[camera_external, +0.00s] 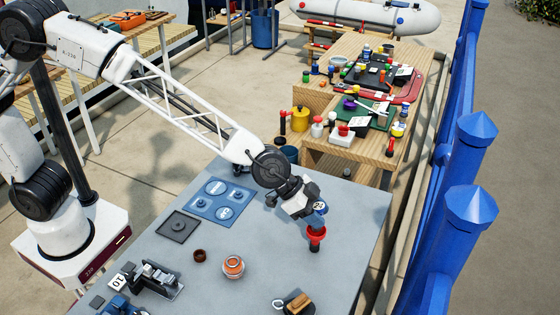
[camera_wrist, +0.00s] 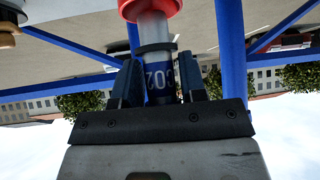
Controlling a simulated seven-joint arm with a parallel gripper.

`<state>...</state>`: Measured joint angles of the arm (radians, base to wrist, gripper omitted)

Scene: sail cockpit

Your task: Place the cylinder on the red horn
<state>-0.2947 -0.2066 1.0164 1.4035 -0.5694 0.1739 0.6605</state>
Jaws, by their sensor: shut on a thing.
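My gripper (camera_external: 312,206) is over the right part of the grey table, pointing down. It is shut on a cylinder (camera_external: 320,208) with a dark blue band and white markings. The cylinder (camera_wrist: 160,75) also shows between the fingers (camera_wrist: 160,85) in the wrist view, with its lower end toward the top of the picture. The red horn (camera_external: 316,233) stands upright on the table directly below the cylinder. Its red rim (camera_wrist: 150,8) is at the top edge of the wrist view, in line with the cylinder. I cannot tell whether they touch.
An orange-red round object (camera_external: 233,267) and a brown cup (camera_external: 200,255) stand to the left. A blue tray (camera_external: 200,207) and dark square plate (camera_external: 179,227) lie farther left. The table right of the horn is clear.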

